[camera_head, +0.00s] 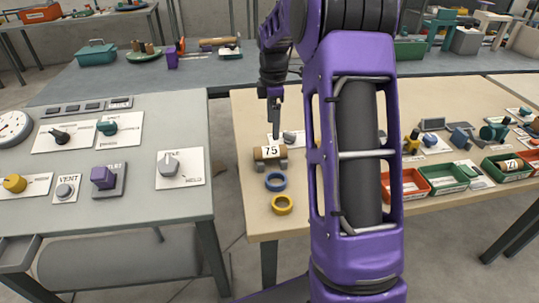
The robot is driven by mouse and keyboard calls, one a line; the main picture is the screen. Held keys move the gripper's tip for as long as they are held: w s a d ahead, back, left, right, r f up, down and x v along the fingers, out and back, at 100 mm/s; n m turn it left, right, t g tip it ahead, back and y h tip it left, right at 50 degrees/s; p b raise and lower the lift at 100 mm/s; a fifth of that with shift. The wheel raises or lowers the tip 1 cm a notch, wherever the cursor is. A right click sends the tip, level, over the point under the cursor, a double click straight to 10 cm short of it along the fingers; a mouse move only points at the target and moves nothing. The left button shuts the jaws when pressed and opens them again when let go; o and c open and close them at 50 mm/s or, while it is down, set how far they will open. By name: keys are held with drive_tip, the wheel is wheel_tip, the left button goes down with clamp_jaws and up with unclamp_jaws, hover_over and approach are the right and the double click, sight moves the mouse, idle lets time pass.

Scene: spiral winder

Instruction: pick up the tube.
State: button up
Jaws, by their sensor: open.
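A brown tube (261,154) with a white label reading 75 lies on its side on grey supports near the left edge of the wooden table (245,114). My gripper (275,133) points down just above and behind the tube in the picture. Its jaws are open, with nothing seen between them. The fingertips are small and dark, and I cannot tell whether they touch the tube. My purple arm hides the middle of the wooden table.
A blue ring (276,188) and a yellow ring (283,212) lie in front of the tube. A grey control panel table (140,195) stands left across a narrow gap. Red (407,197) and green trays (446,191) stand right of my arm.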

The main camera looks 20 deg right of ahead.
sight(270, 147)
wheel_tip(270, 147, down, 5)
drive_tip(key=shift+w+a+f+b, duration=0.15)
drive_tip(key=shift+f+b, duration=0.2)
drive_tip(key=shift+f, duration=1)
drive_tip(key=shift+w+a+f+b, duration=0.15)
drive_tip(key=shift+f+b, duration=0.15)
drive_tip(key=shift+f, duration=1)
drive_tip(key=c, duration=1.4)
